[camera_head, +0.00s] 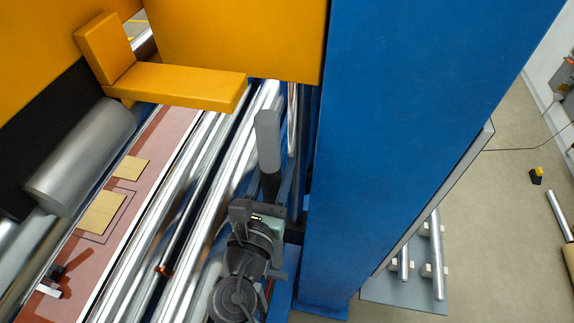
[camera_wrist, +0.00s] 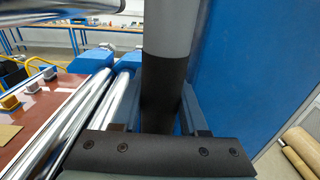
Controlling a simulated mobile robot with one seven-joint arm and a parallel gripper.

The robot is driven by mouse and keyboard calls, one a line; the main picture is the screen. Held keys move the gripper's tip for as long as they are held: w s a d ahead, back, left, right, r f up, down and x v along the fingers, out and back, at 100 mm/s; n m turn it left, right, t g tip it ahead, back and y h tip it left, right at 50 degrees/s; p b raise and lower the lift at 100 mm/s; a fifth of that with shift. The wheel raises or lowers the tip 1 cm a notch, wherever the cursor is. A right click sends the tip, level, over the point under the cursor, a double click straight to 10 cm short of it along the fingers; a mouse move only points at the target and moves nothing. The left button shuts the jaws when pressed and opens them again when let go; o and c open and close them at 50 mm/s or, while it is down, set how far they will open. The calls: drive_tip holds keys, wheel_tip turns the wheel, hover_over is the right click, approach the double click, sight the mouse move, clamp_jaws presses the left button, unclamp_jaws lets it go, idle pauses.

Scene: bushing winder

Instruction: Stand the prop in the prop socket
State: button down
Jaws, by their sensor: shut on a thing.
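The prop (camera_head: 267,140) is an upright rod, light grey above with a dark lower section. My gripper (camera_head: 272,192) is shut on the dark section, and the grey part rises above it. In the wrist view the prop (camera_wrist: 167,30) stands between the two fingers of my gripper (camera_wrist: 160,108), and its top runs out of the picture. The prop's lower end is hidden behind my gripper. I cannot make out the prop socket in either view.
A blue column (camera_head: 400,110) stands close on the right of the prop. Shiny steel rollers (camera_head: 190,200) run along its left. A yellow bracket (camera_head: 175,88) juts out at upper left, under a yellow housing (camera_head: 240,40). Metal rods (camera_head: 437,255) lie on a floor rack at right.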

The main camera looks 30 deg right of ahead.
drive_tip(key=w+a+f+b, duration=0.3)
drive_tip(key=w+a, duration=0.1)
drive_tip(key=shift+w+a+f, duration=0.35)
idle(0.9)
drive_tip(key=shift+f+b, duration=0.35)
drive_tip(key=shift+f, duration=0.05)
idle(0.6)
drive_tip(key=shift+c, duration=1.8)
unclamp_jaws()
drive_tip(key=b+v, duration=0.4)
drive_tip(key=v, duration=0.9)
